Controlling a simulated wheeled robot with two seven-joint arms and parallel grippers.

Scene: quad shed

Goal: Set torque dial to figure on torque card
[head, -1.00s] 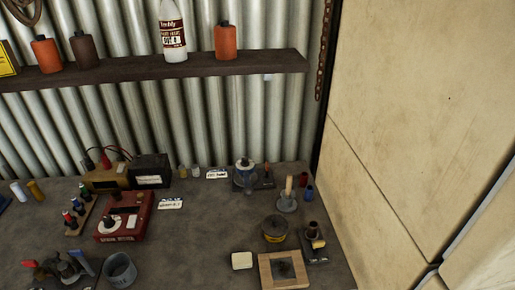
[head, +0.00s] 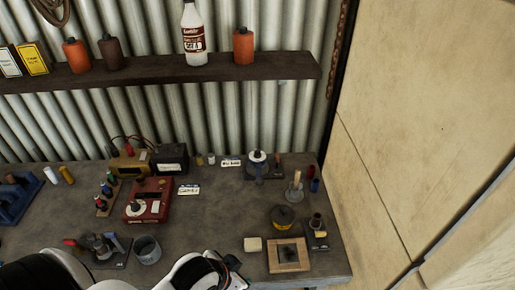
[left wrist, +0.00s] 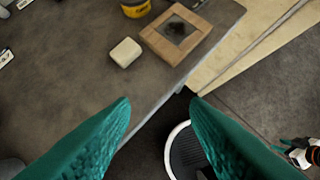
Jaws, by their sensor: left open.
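Two dials show in the head view, and I cannot tell which is the torque dial. One is a pale round dial (head: 134,207) on a red box (head: 158,197). The other is a white-rimmed dial (head: 257,157) on a grey stand at the back. A small white card (head: 188,190) lies right of the red box, and another card (head: 231,163) stands left of the grey stand; their print is too small to read. My left gripper (left wrist: 160,103) is open and empty, over the bench's front edge. My right gripper (left wrist: 296,147) is small at the left wrist view's right edge.
A white block (head: 253,244), a wooden frame (head: 288,255) and a yellow tin (head: 283,217) are at the bench's front right. A grey cup (head: 147,250) stands front left. The bench middle is clear. A shelf (head: 170,80) hangs above; a pale panel (head: 420,120) bounds the right.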

